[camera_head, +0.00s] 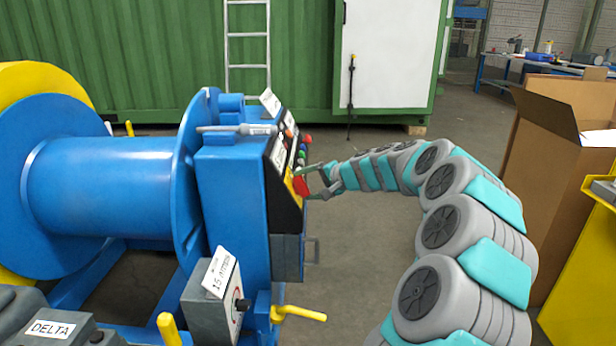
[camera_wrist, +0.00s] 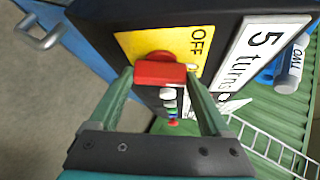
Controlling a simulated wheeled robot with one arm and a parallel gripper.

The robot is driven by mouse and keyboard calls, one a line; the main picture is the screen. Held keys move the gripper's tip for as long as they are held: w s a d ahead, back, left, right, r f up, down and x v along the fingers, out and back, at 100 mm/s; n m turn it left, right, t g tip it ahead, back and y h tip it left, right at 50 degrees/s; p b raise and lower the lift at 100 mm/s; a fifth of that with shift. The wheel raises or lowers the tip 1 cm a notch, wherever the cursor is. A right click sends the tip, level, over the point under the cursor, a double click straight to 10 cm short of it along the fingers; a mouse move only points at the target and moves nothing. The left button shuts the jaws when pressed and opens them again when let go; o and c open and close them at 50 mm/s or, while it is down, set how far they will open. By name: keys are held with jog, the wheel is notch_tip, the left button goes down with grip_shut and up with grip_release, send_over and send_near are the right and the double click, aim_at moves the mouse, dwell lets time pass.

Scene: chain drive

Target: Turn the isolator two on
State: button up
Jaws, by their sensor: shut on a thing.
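A red switch handle (camera_wrist: 160,74) sits on a yellow plate (camera_wrist: 130,44) marked OFF in the wrist view. In the head view, the red handle (camera_head: 302,187) shows on the sloped black panel (camera_head: 284,206) of the blue machine. My gripper (camera_wrist: 161,80) has one green finger on each side of the handle and is shut on it. The handle's bar lies crosswise between the fingers. In the head view my gripper (camera_head: 315,180) reaches the panel from the right. I cannot read "isolator two" on any label.
Several small coloured buttons (camera_wrist: 171,105) sit close beyond the handle. A "5 turns" label (camera_wrist: 262,50) is beside the plate. A metal loop handle (camera_head: 312,250) juts out below the panel. A cardboard box (camera_head: 543,165) stands at the right. The floor between is clear.

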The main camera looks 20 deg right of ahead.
jog(key=m+g+h, duration=0.1)
jog(key=m+g, duration=0.1)
jog(key=m, duration=0.2)
jog(key=shift+w+g, duration=0.1)
jog(key=shift+g, duration=0.2)
jog(key=shift+r+m+g, duration=0.1)
jog(key=shift+m+g, duration=0.3)
jog(key=shift+m, duration=0.1)
jog(key=o, duration=1.2)
jog(key=shift+r, duration=0.1)
jog(key=v, duration=0.7)
jog(key=shift+s+d+r, duration=0.1)
jog(key=shift+s+r, duration=0.1)
jog(key=shift+r, duration=0.1)
